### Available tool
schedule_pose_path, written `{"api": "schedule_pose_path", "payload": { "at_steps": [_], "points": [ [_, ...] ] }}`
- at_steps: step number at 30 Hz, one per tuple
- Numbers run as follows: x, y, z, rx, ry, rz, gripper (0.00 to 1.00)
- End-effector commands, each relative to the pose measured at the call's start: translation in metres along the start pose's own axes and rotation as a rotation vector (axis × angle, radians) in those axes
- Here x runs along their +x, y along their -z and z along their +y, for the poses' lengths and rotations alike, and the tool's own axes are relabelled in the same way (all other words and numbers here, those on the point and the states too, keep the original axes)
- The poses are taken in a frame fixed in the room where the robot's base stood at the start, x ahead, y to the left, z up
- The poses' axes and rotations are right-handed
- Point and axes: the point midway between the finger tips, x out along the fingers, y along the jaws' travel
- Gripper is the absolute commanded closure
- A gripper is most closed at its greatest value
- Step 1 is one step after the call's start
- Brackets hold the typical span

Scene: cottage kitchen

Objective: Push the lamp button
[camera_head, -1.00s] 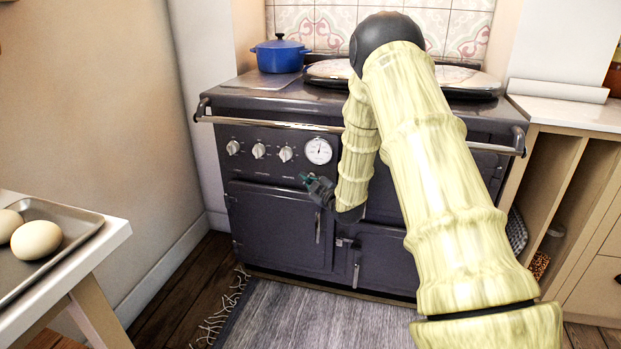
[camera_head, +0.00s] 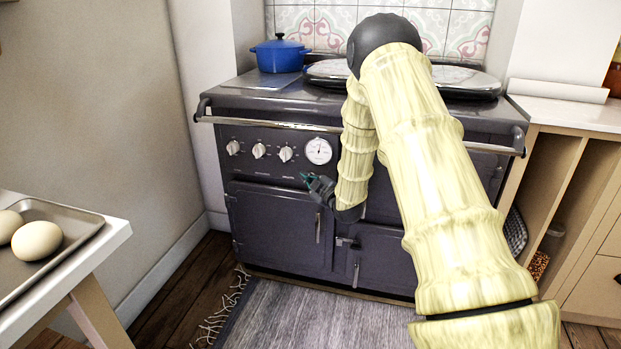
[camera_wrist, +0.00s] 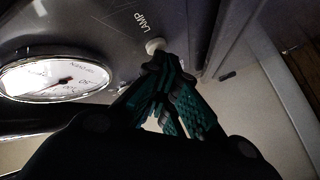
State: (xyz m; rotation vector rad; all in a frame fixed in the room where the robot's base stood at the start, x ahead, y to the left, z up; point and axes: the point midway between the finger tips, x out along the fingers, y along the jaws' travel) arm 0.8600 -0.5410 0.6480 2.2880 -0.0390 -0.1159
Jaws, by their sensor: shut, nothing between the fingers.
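The lamp button (camera_wrist: 154,45) is a small pale round knob on the dark stove front, beside the printed word LAMP in the wrist view. My gripper (camera_wrist: 166,66) is shut and empty, with its teal-padded fingertips right at the button. The fingertips overlap the button's edge in that view; I cannot tell if they touch it. In the head view my gripper (camera_head: 306,178) is low on the stove front, under the round dial. I cannot make out the button there.
The dark stove (camera_head: 270,221) has three white knobs, a round dial (camera_head: 318,151) and a front rail (camera_head: 270,124). A blue pot (camera_head: 280,54) stands on top. A tray (camera_head: 82,215) with eggs is on the left table. A rug covers the floor in front.

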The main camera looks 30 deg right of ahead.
Motion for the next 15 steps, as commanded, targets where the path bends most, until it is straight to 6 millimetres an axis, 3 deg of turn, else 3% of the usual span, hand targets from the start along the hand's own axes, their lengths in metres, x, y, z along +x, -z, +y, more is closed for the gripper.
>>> {"api": "schedule_pose_path", "payload": {
  "at_steps": [15],
  "points": [
    [-0.0065,0.0047,-0.0049,0.000,0.001,0.000,1.00]
  ]
}}
